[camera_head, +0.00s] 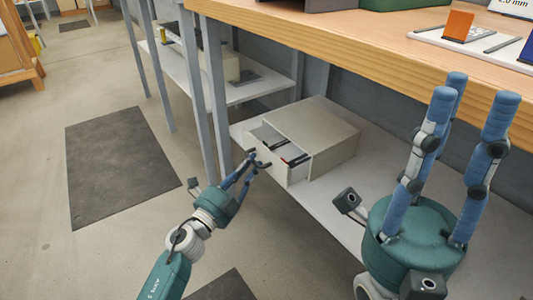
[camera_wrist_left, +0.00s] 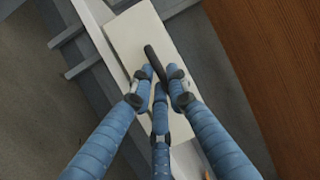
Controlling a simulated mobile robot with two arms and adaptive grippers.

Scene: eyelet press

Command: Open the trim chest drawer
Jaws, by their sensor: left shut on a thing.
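The trim chest (camera_head: 325,133) is a pale grey box on the white lower shelf under the wooden bench. Its drawer (camera_head: 298,173) stands partly pulled out, and dark items with red parts show inside. My left gripper (camera_head: 256,162) is at the drawer's front, its fingers closed around the dark handle. The handle (camera_wrist_left: 155,63) shows between the fingertips in the left wrist view, with the pale chest (camera_wrist_left: 135,35) behind it. My right gripper (camera_head: 470,115) is at the right, nearer the camera, fingers pointing up, spread and empty.
The wooden bench top (camera_head: 400,55) overhangs the chest, and an orange block (camera_head: 457,26) stands on it. Grey legs (camera_head: 217,90) rise left of the chest. A dark mat (camera_head: 125,165) lies on open floor at the left.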

